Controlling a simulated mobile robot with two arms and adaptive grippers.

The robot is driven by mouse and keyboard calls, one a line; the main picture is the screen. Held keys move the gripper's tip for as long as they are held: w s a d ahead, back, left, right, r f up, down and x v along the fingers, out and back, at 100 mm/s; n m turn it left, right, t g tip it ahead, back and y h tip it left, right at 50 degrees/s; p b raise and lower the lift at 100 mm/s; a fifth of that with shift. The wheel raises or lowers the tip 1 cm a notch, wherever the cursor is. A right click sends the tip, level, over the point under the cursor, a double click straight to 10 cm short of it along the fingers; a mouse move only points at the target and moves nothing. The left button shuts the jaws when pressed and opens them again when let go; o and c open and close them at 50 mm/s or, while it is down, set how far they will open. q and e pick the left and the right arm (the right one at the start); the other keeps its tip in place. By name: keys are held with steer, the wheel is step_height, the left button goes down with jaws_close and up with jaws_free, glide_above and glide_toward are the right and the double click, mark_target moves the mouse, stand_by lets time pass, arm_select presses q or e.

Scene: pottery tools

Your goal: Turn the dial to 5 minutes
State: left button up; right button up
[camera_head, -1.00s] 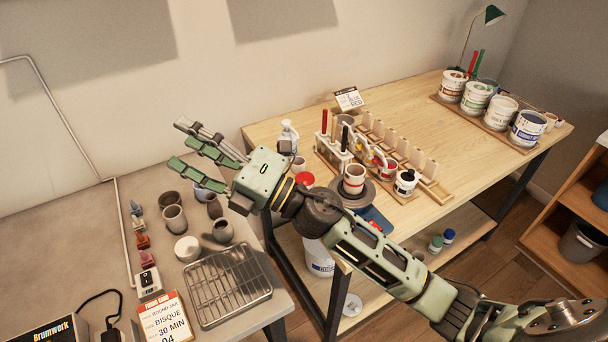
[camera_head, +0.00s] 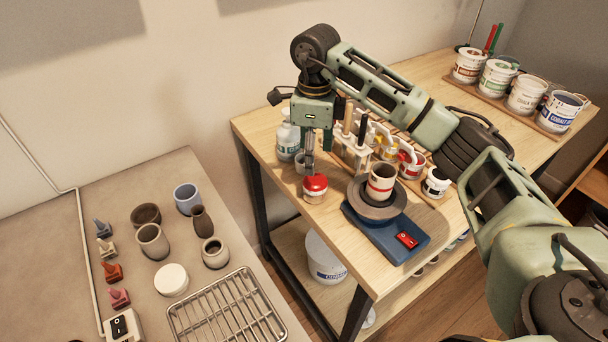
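I cannot make out a dial or minute markings in the head view. A small white box with a black switch-like face (camera_head: 122,326) sits at the lower left, partly cut off by the bottom edge. My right gripper (camera_head: 318,155) points down over the near left part of the wooden table, just above and behind a small jar with a red lid (camera_head: 315,186). Its fingers are seen edge-on, so their opening is unclear, and I cannot tell whether they touch anything. My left gripper is out of view.
A banded cup (camera_head: 381,180) stands on a small wheel with a blue base and red switch (camera_head: 407,240). A white bottle (camera_head: 288,137) stands behind the gripper. The grey counter (camera_head: 50,235) holds several pots and a wire rack (camera_head: 228,312). A gap separates counter and table.

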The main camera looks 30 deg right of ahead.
mark_target(315, 180)
steer(key=shift+s+f, duration=0.1)
steer(key=shift+s, duration=0.3)
steer(key=shift+s+f+p, duration=0.65)
steer(key=shift+s+f, duration=0.15)
steer(key=shift+f, duration=0.05)
step_height(315, 180, down, 3)
steer(key=shift+w+r+p, duration=0.1)
steer(key=shift+w+p, duration=0.05)
steer(key=shift+p, duration=0.15)
steer(key=shift+w+f, duration=0.25)
steer(key=shift+f, duration=0.7)
steer(key=shift+s, duration=0.1)
steer(key=shift+f, duration=0.1)
steer(key=c, duration=0.6)
steer(key=shift+c, duration=1)
steer(key=c, duration=0.3)
steer(key=shift+m, duration=1.2)
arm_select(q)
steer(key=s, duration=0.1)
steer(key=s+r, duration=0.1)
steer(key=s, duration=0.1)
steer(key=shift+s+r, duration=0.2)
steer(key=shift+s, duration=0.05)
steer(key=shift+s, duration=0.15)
